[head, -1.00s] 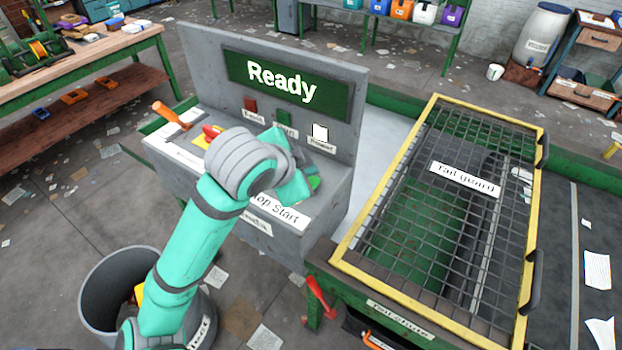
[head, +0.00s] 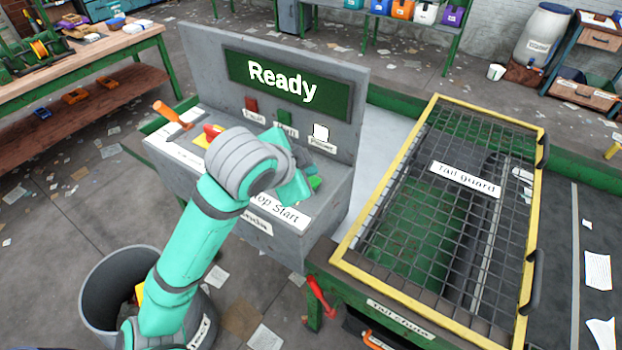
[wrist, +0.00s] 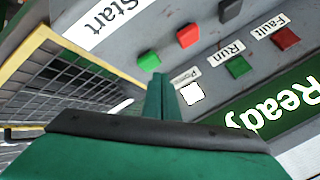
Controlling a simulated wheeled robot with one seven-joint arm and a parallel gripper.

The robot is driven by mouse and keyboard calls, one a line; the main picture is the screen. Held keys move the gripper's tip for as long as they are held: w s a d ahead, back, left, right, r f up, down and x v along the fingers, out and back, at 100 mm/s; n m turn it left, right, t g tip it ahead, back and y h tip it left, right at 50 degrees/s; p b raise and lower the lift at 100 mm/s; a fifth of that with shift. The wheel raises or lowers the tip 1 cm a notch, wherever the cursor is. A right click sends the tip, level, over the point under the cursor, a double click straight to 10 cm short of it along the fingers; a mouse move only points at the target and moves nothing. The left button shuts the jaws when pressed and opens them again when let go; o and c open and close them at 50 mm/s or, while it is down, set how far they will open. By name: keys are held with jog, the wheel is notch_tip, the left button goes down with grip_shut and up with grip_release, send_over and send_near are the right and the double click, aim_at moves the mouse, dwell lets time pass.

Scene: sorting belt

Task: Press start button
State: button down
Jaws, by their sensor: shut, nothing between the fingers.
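The green start button (head: 315,183) sits on the sloped top of the grey control console (head: 325,215), above the "Start" label. In the wrist view it (wrist: 149,62) lies just beyond my fingertips. My gripper (wrist: 158,80) is shut and empty, pointing at the console close to the button. I cannot tell whether it touches. In the head view my gripper (head: 298,192) is partly hidden by my wrist and sits just left of the button. The display (head: 288,85) reads "Ready". A white lamp (head: 321,132) labelled "Power" is lit.
A red button (wrist: 189,36) and a dark button (wrist: 230,10) sit beside the green one. An orange-handled lever (head: 168,114) stands at the console's left. The yellow-framed tail guard (head: 440,190) lies to the right. A grey bin (head: 100,290) stands below my arm.

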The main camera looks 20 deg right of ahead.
jog(key=shift+f, duration=0.1)
jog(key=shift+f, duration=0.35)
jog(key=shift+w+f, duration=0.1)
jog(key=shift+f, duration=0.4)
dwell(1.1)
jog(key=shift+r, duration=0.95)
jog(key=shift+r, duration=2.55)
